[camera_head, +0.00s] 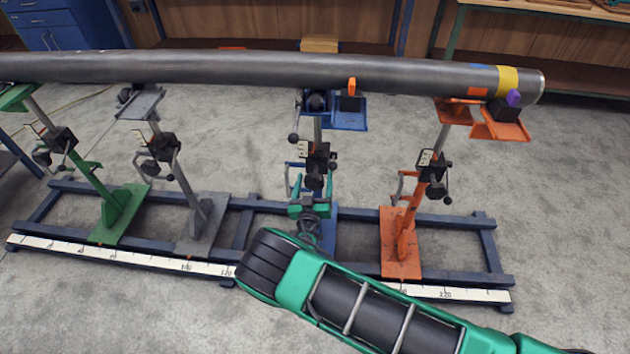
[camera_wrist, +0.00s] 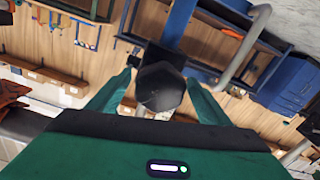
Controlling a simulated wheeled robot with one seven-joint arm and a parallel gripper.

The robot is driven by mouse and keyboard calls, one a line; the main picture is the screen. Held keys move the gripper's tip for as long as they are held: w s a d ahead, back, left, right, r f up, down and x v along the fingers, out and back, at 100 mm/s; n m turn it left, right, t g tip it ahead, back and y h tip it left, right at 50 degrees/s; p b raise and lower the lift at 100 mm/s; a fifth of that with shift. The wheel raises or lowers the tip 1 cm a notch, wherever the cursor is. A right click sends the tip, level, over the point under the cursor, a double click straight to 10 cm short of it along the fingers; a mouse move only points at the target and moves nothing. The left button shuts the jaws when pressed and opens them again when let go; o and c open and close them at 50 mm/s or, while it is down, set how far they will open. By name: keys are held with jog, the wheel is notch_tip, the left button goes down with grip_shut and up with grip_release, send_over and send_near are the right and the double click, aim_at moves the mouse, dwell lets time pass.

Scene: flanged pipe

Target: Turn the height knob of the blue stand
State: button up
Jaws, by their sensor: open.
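The blue stand (camera_head: 350,121) stands under the pipe (camera_head: 220,69), right of centre in the head view. Its black height knob (camera_wrist: 160,88) is large and faceted in the wrist view. The knob sits between the two green fingers of my gripper (camera_wrist: 160,80), with the fingers open on either side; I cannot tell if either touches it. In the head view my gripper (camera_head: 309,206) is low in front of the blue stand, and my arm hides the stand's lower part.
A green stand (camera_head: 118,212) and a grey stand (camera_head: 203,222) are to the left, an orange stand (camera_head: 402,243) to the right. All stand on a dark blue rail frame (camera_head: 470,218) with a white scale (camera_head: 150,258) along its front. Bare concrete floor lies around it.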

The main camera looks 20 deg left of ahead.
jog(key=shift+c, duration=0.2)
jog(key=c, duration=1)
jog(key=shift+n, duration=0.3)
jog(key=n, duration=0.3)
jog(key=shift+a+n, duration=0.1)
jog(key=shift+n, duration=0.3)
jog(key=n, duration=0.4)
jog(key=shift+n, duration=0.3)
jog(key=n, duration=0.6)
jog(key=shift+s+a+f, duration=0.1)
jog(key=shift+s+f, duration=0.05)
jog(key=shift+f, duration=0.05)
jog(key=n, duration=0.4)
jog(key=shift+f+n, duration=0.1)
jog(key=shift+n, duration=1.2)
